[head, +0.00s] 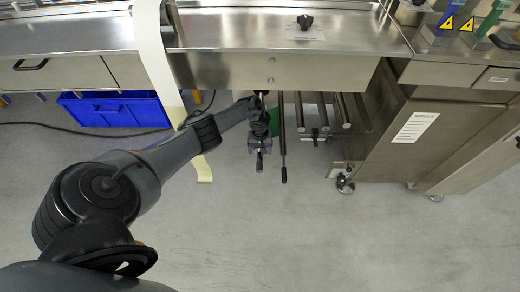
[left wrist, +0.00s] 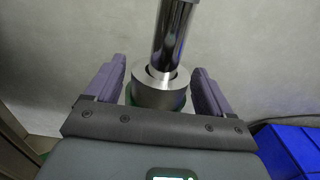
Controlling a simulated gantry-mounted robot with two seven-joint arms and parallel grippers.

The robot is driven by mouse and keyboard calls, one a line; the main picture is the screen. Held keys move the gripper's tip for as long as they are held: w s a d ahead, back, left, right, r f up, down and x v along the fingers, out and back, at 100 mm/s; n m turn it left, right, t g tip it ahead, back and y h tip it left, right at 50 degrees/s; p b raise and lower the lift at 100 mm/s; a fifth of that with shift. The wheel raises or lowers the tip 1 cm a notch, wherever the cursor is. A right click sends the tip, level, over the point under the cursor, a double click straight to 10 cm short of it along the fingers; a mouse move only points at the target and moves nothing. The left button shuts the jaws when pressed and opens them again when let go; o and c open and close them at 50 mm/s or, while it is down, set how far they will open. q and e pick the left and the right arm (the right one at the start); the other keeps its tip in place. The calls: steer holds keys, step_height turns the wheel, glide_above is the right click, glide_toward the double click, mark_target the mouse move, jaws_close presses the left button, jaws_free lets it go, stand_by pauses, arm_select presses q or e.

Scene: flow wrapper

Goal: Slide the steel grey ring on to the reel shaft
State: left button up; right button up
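The steel grey ring (left wrist: 160,92) sits between the two fingers of my left gripper (left wrist: 160,70) in the left wrist view. The bright reel shaft (left wrist: 172,35) runs from the top of that view into the ring's bore, and the ring surrounds it there. My left gripper looks open, with a narrow gap between ring and finger on each side. In the head view my left gripper (head: 260,143) is below the machine's front edge; ring and shaft are hard to make out there. How far the ring is along the shaft is unclear. My right gripper is not in view.
A thin rod with a black end (head: 283,172) hangs just right of my left gripper. Several steel rollers (head: 340,112) and a cabinet on castors (head: 425,135) stand further right. A blue crate (head: 115,110) and a pale film strip (head: 155,60) are left. The front floor is clear.

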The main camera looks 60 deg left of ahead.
arm_select(q)
steer(key=shift+o, duration=1)
steer(key=shift+s+d, duration=0.1)
steer(key=shift+d, duration=0.05)
